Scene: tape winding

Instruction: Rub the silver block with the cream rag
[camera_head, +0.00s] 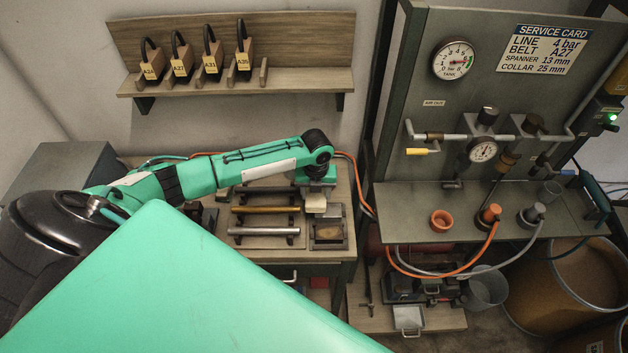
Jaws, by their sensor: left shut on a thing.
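The silver block (264,231) is a long silver bar lying in dark end holders on a board on the workbench, nearest the bench's front edge. My left gripper (316,188) points down at the right end of the bars, behind and to the right of the silver block and apart from it. It is shut on a small cream piece that looks like the cream rag (316,203); its fingers are hard to make out. The cream rag is above or just behind a small dark tray (328,245). My right gripper does not show.
A brass bar (265,209) and a dark bar (265,190) lie behind the silver block. A grey gauge panel (400,130) with a shelf, orange cup (441,220) and hoses stands to the right. A wooden wall rack (240,83) holds several tagged items.

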